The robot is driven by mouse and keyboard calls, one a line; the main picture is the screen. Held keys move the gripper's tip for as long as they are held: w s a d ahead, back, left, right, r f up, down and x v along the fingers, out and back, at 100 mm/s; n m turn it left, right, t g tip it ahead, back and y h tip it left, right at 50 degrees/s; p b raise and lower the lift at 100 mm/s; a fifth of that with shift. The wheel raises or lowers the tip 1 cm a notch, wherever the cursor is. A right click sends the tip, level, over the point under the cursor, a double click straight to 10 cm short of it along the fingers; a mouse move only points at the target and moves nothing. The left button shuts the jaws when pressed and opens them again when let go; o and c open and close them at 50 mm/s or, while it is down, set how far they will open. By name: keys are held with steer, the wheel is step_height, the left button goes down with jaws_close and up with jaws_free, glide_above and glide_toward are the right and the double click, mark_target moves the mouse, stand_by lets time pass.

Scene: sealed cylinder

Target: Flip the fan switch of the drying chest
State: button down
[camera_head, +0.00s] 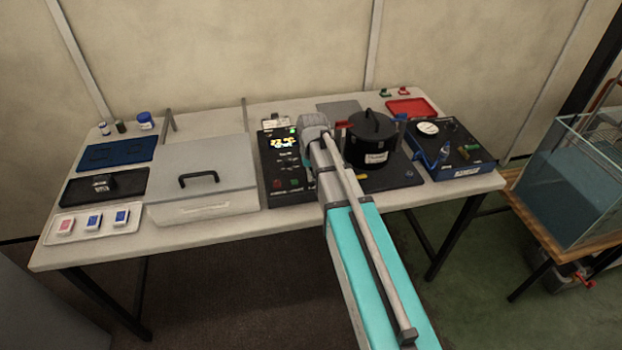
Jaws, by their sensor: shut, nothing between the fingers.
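The drying chest (205,170) is a pale box with a grey lid and a black handle, left of the table's middle; its lid is down. Right beside it stands a black control box (283,196) with a lit yellow display, a green light, small switches and red and green buttons. I cannot tell which small switch is the fan switch, or its position. My gripper (309,150) is at the end of my arm, over the right edge of the control box. Its fingers are small and mostly hidden by my wrist; they are shut and empty. Contact with the panel cannot be seen.
A black lidded pot (371,142) on a dark base stands close right of my arm. A blue-sided instrument (450,150) is farther right. A white tray (60,238) with packets and dark trays lie at left. A glass tank (575,180) stands right of the table.

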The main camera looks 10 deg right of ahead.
steer(key=shift+r+p, duration=3.4)
steer(key=shift+r, duration=0.1)
steer(key=s, duration=1.6)
